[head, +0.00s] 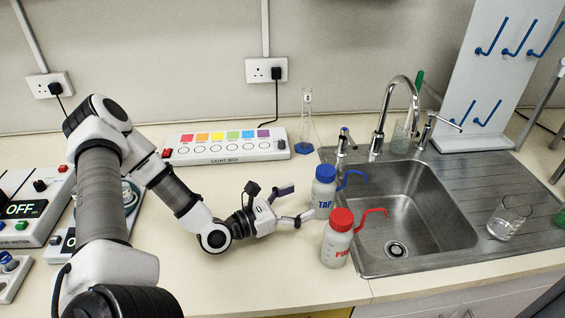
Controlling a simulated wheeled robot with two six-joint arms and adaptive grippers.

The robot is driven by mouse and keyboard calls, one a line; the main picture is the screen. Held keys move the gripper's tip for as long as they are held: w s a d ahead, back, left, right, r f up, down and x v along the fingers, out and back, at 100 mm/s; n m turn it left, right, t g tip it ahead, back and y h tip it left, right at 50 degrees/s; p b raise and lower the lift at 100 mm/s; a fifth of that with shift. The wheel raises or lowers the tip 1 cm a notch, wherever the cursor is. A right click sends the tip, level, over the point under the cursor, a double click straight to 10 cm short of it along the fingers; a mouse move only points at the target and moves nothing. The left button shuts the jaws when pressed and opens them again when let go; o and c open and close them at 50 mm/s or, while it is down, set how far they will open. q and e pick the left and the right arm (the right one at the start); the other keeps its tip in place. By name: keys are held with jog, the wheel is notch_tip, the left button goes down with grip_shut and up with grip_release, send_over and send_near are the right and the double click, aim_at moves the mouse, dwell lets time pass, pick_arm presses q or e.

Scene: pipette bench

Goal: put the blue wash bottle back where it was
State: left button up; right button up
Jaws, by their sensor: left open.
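The blue wash bottle (323,192), white with a blue cap and spout and the word TAP, stands upright on the bench at the left edge of the sink. My left gripper (301,204) is open, its fingers pointing right, with the fingertips close to the bottle's left side. I cannot tell whether a fingertip touches it. A red-capped wash bottle (337,240) stands upright just in front of the blue one. My right gripper does not show.
The sink (400,200) with its tap (385,110) lies right of the bottles. A light box (226,146) and a glass cylinder (305,120) stand behind my left arm. A beaker (508,218) is on the drainer. Bench in front of the gripper is clear.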

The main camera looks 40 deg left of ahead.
pick_arm(q)
jog(key=p+v, duration=0.1)
jog(key=v, duration=0.1)
jog(key=p+v, duration=0.1)
jog(key=shift+s+a+r+p, duration=0.15)
jog(key=shift+s+r+p, duration=0.1)
jog(key=shift+s+p, duration=0.1)
jog(key=shift+s+f, duration=0.1)
jog(key=shift+s, duration=0.15)
jog(key=shift+f, duration=0.15)
